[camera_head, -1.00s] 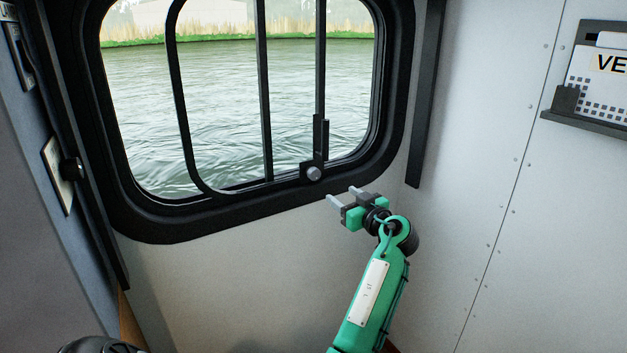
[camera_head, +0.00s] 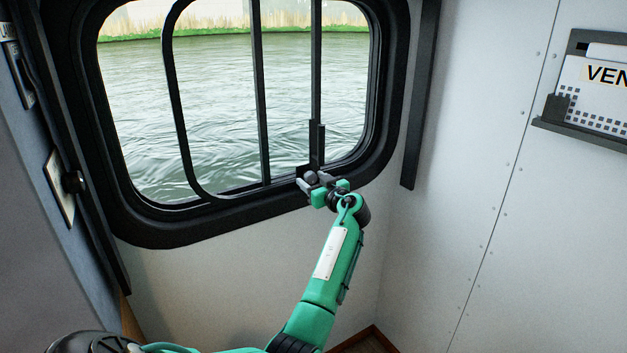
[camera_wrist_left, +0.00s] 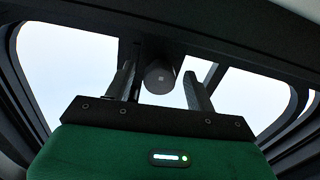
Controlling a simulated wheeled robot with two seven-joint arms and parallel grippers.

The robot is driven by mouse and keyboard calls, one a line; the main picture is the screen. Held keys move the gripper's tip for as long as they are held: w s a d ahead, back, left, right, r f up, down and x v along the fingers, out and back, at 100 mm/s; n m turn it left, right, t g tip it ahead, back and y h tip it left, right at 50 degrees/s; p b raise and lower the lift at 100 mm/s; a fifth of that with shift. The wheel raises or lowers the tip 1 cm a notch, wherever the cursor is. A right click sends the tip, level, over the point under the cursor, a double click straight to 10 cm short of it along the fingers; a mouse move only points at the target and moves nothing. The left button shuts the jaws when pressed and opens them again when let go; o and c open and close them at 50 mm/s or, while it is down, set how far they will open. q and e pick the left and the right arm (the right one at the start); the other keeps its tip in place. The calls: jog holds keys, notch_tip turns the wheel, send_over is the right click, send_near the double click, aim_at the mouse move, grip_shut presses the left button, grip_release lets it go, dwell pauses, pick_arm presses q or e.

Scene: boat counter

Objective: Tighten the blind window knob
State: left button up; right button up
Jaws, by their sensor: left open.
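The window knob (camera_head: 311,177) is a small round grey knob at the bottom of the black window frame (camera_head: 180,226). In the left wrist view the knob (camera_wrist_left: 158,78) shows its round end between the two fingers. My left gripper (camera_head: 313,181) is at the knob, its arm rising from below. Its fingers (camera_wrist_left: 160,85) are open, one on each side of the knob, with a visible gap on the right side; contact on the left side is hard to tell. My right gripper is not in view.
A white riveted wall (camera_head: 470,130) with a dark document holder (camera_head: 590,125) is at the right. A dark vertical strip (camera_head: 421,100) runs beside the window. The white wall below the window is clear.

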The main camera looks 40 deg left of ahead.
pick_arm(q)
jog(key=c, duration=1)
jog(key=shift+o, duration=0.2)
